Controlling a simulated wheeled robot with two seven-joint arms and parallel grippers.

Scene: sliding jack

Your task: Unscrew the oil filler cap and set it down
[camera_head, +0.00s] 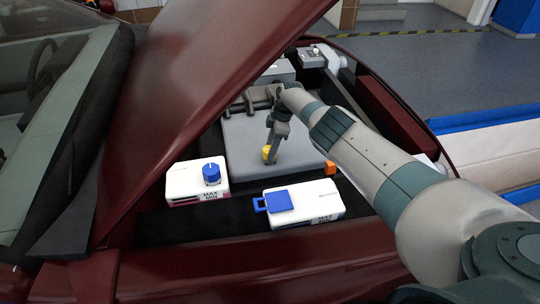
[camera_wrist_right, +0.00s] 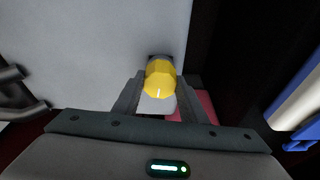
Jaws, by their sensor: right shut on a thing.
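The yellow oil filler cap (camera_head: 266,153) shows at the grey engine cover (camera_head: 240,145) under the raised dark red hood. My right gripper (camera_head: 271,147) reaches down over the cover from the right and is shut on the cap. In the right wrist view the faceted cap (camera_wrist_right: 160,78) sits between the two fingertips, with a small dark patch just beyond it. I cannot tell whether the cap is seated in the cover or lifted off it. My left gripper is not in view.
A white reservoir with a blue round cap (camera_head: 211,173) stands at the front left. Another white reservoir (camera_head: 318,199) with a blue flip lid (camera_head: 279,201) stands in front. The raised hood (camera_head: 190,85) hangs close on the left.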

